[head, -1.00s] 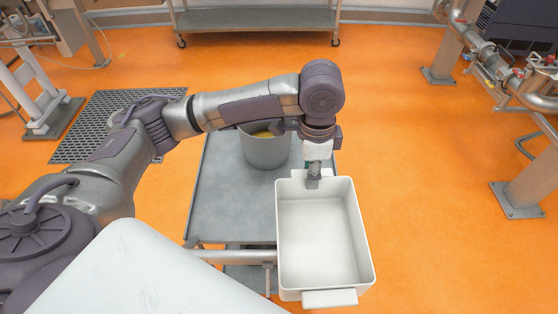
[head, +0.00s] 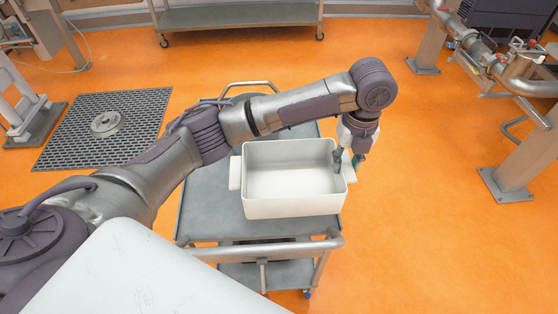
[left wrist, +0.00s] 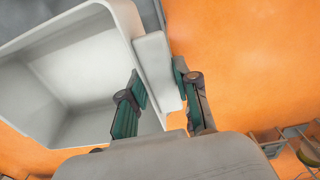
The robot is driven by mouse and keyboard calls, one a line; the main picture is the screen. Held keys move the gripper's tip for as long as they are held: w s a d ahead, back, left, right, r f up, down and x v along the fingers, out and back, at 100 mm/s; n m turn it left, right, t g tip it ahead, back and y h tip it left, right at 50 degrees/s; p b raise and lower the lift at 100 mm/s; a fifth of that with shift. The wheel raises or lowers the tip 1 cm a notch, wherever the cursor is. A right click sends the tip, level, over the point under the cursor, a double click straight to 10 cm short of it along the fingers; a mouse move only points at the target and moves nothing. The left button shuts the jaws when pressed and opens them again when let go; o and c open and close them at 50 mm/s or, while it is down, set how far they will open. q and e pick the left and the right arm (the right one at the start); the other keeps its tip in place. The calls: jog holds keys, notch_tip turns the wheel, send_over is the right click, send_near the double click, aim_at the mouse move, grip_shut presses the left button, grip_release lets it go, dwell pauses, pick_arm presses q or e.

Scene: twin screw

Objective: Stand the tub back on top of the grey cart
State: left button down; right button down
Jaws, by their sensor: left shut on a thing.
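The white tub (head: 292,205) is upright and empty, with its long side running left to right. It is above the grey cart's top (head: 203,205); whether its base touches that top cannot be told. My left gripper (head: 350,160) is shut on the handle at the tub's right end. In the left wrist view, the fingers (left wrist: 160,90) stand on either side of the pale handle (left wrist: 157,68), and the tub's inside (left wrist: 75,75) shows on the left. My right gripper is not in view.
The cart's push rail (head: 265,248) runs along its near edge. My left arm covers much of the cart's far part. A black floor mat (head: 75,135) with a grey disc (head: 105,123) lies left. Pipework (head: 475,55) stands right. Orange floor beside the cart is clear.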

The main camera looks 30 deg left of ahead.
aim_at(302, 168)
pick_arm(q)
jog(key=a+f, duration=0.2)
jog(key=a, duration=0.1)
jog(key=a+f+p, duration=0.1)
jog(key=a+f, duration=0.1)
jog(key=a, duration=0.2)
jog(key=a+f+p, duration=0.1)
jog(key=a+f, duration=0.1)
jog(key=a, duration=0.1)
jog(key=shift+w+a, duration=0.1)
jog(key=shift+a, duration=0.1)
notch_tip(302, 168, down, 4)
jog(key=shift+r+p, duration=0.25)
jog(key=shift+p, duration=0.3)
jog(key=shift+f, duration=0.4)
jog(key=c, duration=0.8)
grip_release()
jog(key=shift+c, duration=0.2)
notch_tip(302, 168, up, 12)
jog(key=b, duration=0.1)
jog(key=shift+w+d, duration=0.15)
